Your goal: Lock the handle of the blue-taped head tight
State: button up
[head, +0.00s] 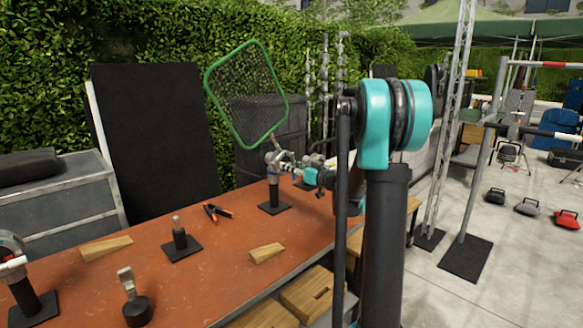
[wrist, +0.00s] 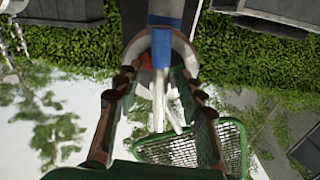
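The blue-taped head (head: 273,160) sits on top of a short dark post on the table, and a green-rimmed net (head: 247,95) rises from it, tilted. In the wrist view a blue tape band (wrist: 166,48) wraps the head's shaft. A pale metal handle (wrist: 160,95) hangs below the band, between my fingers. My gripper (wrist: 159,78) is open, with one finger on each side of the handle. I cannot tell whether the fingers touch it. In the head view my gripper (head: 297,165) is small, just right of the head. The net (wrist: 190,147) also shows low in the wrist view.
The orange-red table (head: 215,238) bears an orange-and-black clamp (head: 216,211), wooden wedges (head: 266,253), a small post on a plate (head: 180,240) and a metal piece (head: 132,295). Poles stand behind and to the right. The paved floor has open room at right.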

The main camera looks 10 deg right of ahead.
grip_shut()
jog(key=shift+m, duration=0.3)
jog(key=m, duration=0.3)
jog(key=shift+m, duration=0.3)
jog(key=m, duration=0.4)
jog(key=shift+m, duration=0.3)
jog(key=m, duration=0.4)
jog(key=shift+m, duration=2.1)
jog(key=shift+f, duration=0.1)
